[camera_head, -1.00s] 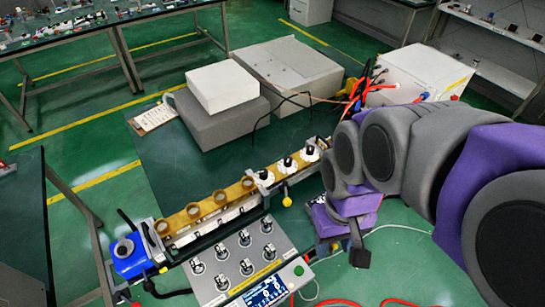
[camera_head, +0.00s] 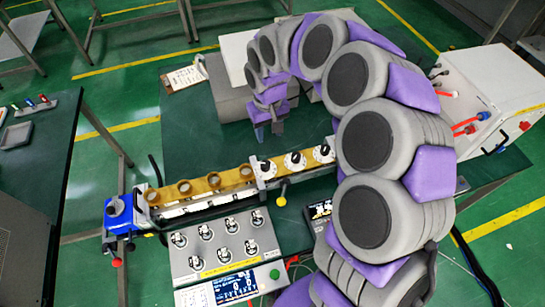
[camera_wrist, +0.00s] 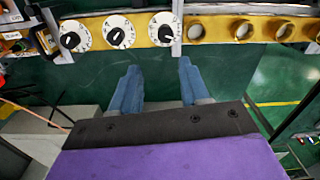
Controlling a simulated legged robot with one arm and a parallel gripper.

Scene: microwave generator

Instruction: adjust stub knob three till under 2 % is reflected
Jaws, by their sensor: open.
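Three stub knobs with white dials and black pointers sit in a row on the brass waveguide (camera_head: 217,180): a left one (camera_head: 266,167), a middle one (camera_head: 295,159) and a right one (camera_head: 323,150). The wrist view shows the same row from the opposite side, with knobs at left (camera_wrist: 72,38), middle (camera_wrist: 117,33) and right (camera_wrist: 163,28). I cannot read which is number three. My gripper (camera_head: 268,131) is behind the waveguide, apart from the knobs. Its blue fingers (camera_wrist: 158,72) are spread and empty. The display (camera_head: 235,287) is lit, but its reflected figure is too small to read.
A panel of several knobs (camera_head: 252,247) stands in front of the waveguide. A yellow ball handle (camera_head: 281,201) sticks out below the stub knobs. A blue end piece (camera_head: 122,212) is at left. Grey and white boxes stand behind. A white cabinet (camera_head: 490,85) with red cables is at right.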

